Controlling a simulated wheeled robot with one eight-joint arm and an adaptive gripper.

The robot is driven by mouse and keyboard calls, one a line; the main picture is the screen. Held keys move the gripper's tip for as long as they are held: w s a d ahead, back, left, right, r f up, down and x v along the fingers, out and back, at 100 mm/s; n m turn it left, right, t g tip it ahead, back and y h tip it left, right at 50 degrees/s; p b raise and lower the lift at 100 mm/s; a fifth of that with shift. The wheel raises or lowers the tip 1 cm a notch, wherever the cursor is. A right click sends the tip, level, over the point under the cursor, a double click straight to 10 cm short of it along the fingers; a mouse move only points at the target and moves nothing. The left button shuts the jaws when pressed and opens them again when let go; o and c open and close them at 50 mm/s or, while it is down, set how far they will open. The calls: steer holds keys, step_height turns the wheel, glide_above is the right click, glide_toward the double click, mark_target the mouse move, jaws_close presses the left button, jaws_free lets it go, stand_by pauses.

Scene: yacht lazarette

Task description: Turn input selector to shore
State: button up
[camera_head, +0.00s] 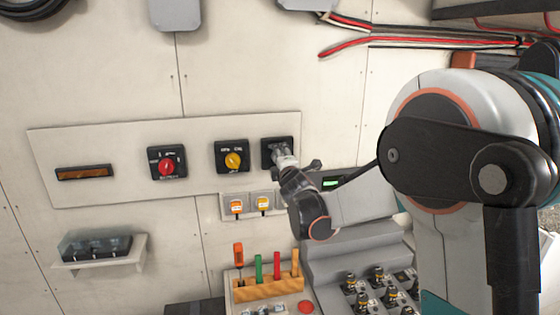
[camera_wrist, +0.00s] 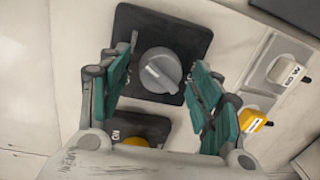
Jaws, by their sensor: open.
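A grey round selector knob (camera_wrist: 163,68) with a short white mark sits on a black square plate (camera_wrist: 185,40) in the wrist view. A yellow knob (camera_head: 232,160) and a red knob (camera_head: 166,167) are on black plates to the left. The grey knob's labels are not readable.
A rack of coloured-handled tools (camera_head: 266,289) and a grey stepped unit with several knobs (camera_head: 350,246) stand lower. A clear-covered box (camera_head: 95,246) is at left. Red and black cables (camera_head: 350,45) run above.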

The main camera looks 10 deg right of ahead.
steer(key=shift+s, duration=0.1)
steer(key=s, duration=1.1)
steer(key=shift+s+a+r, duration=0.25)
steer(key=shift+s+r, duration=0.1)
steer(key=shift+r, duration=0.05)
